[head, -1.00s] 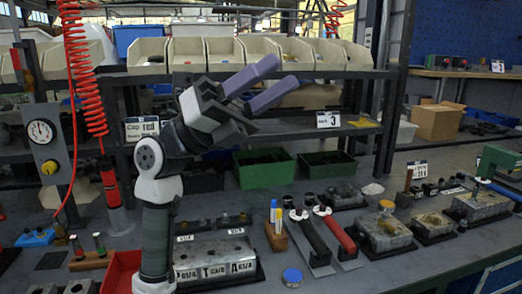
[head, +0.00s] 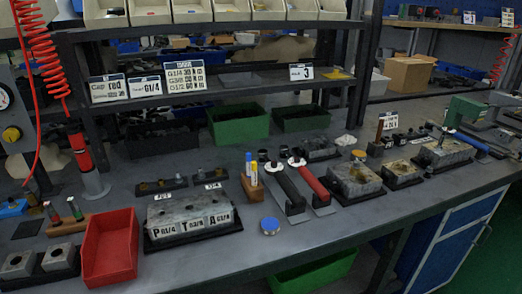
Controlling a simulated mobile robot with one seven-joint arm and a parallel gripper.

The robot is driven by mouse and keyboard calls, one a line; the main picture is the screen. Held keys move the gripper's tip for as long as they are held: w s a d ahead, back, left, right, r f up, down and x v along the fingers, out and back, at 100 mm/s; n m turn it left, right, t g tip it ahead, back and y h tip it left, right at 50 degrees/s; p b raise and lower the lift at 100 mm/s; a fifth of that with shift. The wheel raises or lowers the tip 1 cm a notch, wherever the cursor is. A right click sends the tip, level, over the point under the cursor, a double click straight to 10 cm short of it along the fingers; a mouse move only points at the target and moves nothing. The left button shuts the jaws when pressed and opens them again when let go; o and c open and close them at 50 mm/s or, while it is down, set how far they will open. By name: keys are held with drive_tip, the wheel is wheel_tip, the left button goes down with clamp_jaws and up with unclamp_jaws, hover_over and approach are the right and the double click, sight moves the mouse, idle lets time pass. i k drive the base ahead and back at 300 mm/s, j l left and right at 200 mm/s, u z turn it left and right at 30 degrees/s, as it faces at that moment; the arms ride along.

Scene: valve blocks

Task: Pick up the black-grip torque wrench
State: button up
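The black-grip torque wrench (head: 288,192) lies on the grey bench in the middle of the head view, its grip pointing toward the front edge. A similar wrench with a red grip (head: 312,183) lies close beside it on the right. Both rest on pale flat plates. My gripper and arm are out of view, so the gripper's state cannot be seen. Nothing hides the black grip.
A holder with upright markers (head: 252,186) stands just left of the black-grip wrench. A blue-lidded round tin (head: 270,226) is in front. A valve block marked P, T, A (head: 190,218) and a red bin (head: 109,248) lie left. Metal blocks (head: 354,180) stand right.

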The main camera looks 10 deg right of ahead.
sight(291, 192)
drive_tip(key=u, duration=1.6)
drive_tip(key=z, duration=1.85)
drive_tip(key=i+l, duration=0.15)
drive_tip(key=l, duration=0.15)
drive_tip(key=i+l, duration=0.15)
drive_tip(key=l, duration=0.15)
drive_tip(key=i+l+u, duration=0.1)
drive_tip(key=l, duration=0.25)
